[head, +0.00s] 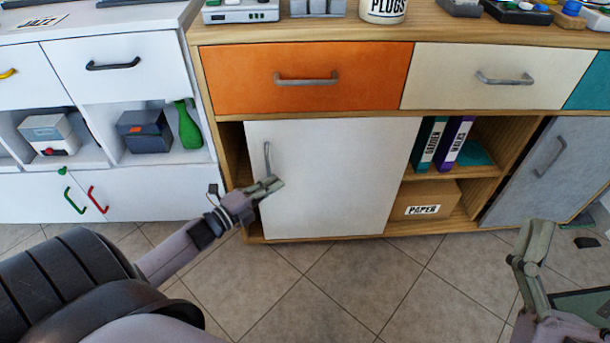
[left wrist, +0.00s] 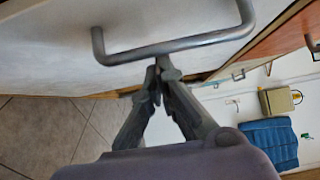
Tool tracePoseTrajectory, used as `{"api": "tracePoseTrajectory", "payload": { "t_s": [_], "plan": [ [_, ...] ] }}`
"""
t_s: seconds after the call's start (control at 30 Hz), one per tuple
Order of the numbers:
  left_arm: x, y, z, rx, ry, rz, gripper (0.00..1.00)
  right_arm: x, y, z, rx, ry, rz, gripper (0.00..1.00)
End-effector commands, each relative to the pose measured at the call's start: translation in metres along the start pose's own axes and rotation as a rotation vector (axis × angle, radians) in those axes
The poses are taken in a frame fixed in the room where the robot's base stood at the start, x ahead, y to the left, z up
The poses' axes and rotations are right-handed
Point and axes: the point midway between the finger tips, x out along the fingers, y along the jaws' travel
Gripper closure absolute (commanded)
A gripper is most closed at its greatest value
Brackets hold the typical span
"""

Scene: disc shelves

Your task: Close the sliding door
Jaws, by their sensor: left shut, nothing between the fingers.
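The white sliding door (head: 335,175) stands in the lower part of the wooden cabinet. A narrow dark gap shows at its left edge, and an open shelf section lies to its right. Its grey bar handle (head: 267,158) is near its left side. My left gripper (head: 273,185) is shut and empty, at the lower end of the handle. In the left wrist view the closed fingertips (left wrist: 160,70) are right by the handle bar (left wrist: 180,48); I cannot tell if they touch it. My right gripper (head: 535,240) is at the lower right, away from the door; its finger opening is unclear.
The open shelf holds a green binder (head: 428,143), a purple binder (head: 453,143) and a paper box (head: 425,201). A grey door (head: 552,168) with a handle is further right. An orange drawer (head: 307,92) is above. White cabinets stand left. The tiled floor (head: 330,285) in front is clear.

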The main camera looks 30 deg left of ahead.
Motion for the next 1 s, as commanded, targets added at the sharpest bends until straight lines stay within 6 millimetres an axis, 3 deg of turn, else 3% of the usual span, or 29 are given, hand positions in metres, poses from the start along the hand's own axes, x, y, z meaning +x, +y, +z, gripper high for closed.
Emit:
{"api": "tracePoseTrajectory", "payload": {
  "t_s": [0.2,0.4,1.0],
  "plan": [
    [-0.034,0.0,0.03,0.001,-0.004,0.003,1.0,0.0,0.003,0.021,-0.005,-0.122,0.005,0.15],
    [-0.049,0.0,0.042,0.0,-0.004,0.001,1.0,-0.002,0.004,0.03,-0.007,-0.17,0.006,0.15],
    [-0.051,0.0,0.048,0.0,-0.012,0.002,1.0,-0.002,0.004,0.033,-0.007,-0.182,0.007,0.15]
  ]
}}
